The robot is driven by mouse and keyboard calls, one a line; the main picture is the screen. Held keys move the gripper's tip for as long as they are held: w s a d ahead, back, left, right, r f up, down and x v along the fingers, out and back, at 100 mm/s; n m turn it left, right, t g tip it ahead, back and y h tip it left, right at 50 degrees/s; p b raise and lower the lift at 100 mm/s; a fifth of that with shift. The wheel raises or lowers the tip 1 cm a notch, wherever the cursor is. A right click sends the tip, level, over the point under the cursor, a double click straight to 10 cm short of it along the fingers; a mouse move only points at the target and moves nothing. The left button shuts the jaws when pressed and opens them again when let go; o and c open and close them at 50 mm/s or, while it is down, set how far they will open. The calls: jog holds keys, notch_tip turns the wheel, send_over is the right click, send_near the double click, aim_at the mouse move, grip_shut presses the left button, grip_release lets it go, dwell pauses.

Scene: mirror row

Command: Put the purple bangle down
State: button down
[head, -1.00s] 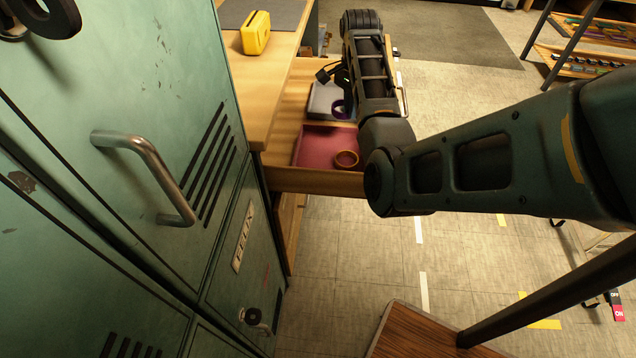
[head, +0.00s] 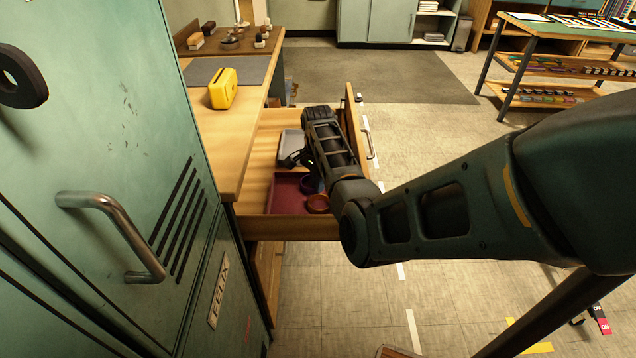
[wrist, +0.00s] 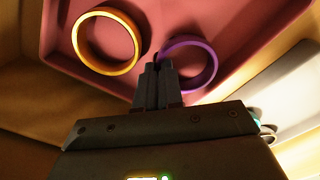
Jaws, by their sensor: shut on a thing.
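My gripper (wrist: 157,68) is shut on the purple bangle (wrist: 211,66) at one side of its ring. In the wrist view, the bangle is over the red-lined tray (wrist: 150,22), right of a gold bangle (wrist: 75,38) and apart from it. I cannot tell whether the purple bangle touches the tray floor. In the head view, the purple bangle (head: 307,184) shows partly beside my arm, just behind the gold bangle (head: 317,204), which looks reddish in shade. The red tray (head: 283,198) is in the open drawer. My arm hides the fingertips there.
The open wooden drawer (head: 290,228) also holds a grey tray (head: 290,147) behind the red one. A yellow object (head: 222,90) sits on the counter (head: 215,135). A green locker (head: 110,130) with a handle is close at left.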

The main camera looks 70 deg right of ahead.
jog(key=shift+f, duration=0.15)
jog(key=c, duration=1.6)
grip_release()
jog(key=shift+o, duration=0.2)
notch_tip(320, 180, up, 12)
jog(key=shift+r, duration=0.2)
